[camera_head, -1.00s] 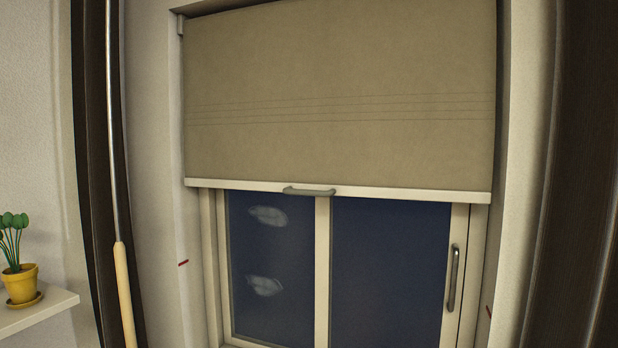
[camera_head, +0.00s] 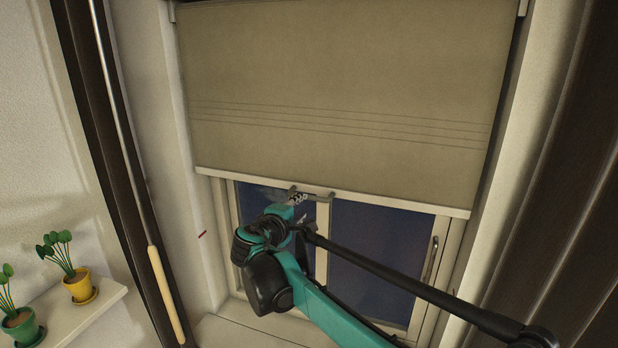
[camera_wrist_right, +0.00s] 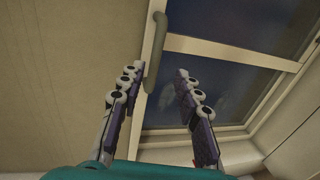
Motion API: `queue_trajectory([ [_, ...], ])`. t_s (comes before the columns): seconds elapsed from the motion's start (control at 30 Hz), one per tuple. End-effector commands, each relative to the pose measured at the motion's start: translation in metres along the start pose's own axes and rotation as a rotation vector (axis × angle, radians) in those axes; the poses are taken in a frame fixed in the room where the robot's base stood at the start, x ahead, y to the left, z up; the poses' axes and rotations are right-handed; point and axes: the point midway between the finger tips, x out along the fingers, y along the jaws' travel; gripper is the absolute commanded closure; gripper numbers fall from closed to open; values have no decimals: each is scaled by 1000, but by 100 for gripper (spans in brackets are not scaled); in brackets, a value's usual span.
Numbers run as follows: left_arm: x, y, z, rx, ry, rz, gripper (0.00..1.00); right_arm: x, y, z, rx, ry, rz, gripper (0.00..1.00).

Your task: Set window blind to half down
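The beige window blind (camera_head: 340,80) hangs over the upper part of the window. Its pale bottom bar (camera_head: 400,199) has a small grey handle (camera_head: 320,194) near the middle. In the right wrist view the handle (camera_wrist_right: 157,40) lies across the space in front of my fingers. My right gripper (camera_head: 297,203) is at the handle's left part in the head view. It also shows in the wrist view (camera_wrist_right: 155,80) with its fingers apart and nothing clamped between them. I cannot tell whether it touches the handle. A short red mark (camera_head: 202,234) sits on the left window reveal, below the bar's level. My left gripper is out of view.
Below the blind are dark panes and the window's own handle (camera_head: 430,258). Dark curtains (camera_head: 575,130) stand at both sides, and a rod with a pale grip (camera_head: 166,292) hangs at left. A shelf (camera_head: 100,304) with potted plants (camera_head: 79,286) is at lower left.

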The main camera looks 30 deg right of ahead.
Motion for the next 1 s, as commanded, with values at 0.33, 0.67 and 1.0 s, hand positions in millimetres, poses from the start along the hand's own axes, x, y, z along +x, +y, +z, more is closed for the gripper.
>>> queue_trajectory([
  [0.33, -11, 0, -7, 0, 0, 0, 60, 41, 8, -1, -11, -6, 13, 66],
  [0.67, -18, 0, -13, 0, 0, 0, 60, 78, 7, -1, -11, -4, 12, 66],
  [1.0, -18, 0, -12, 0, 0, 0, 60, 80, 6, -2, -11, -2, 12, 82],
])
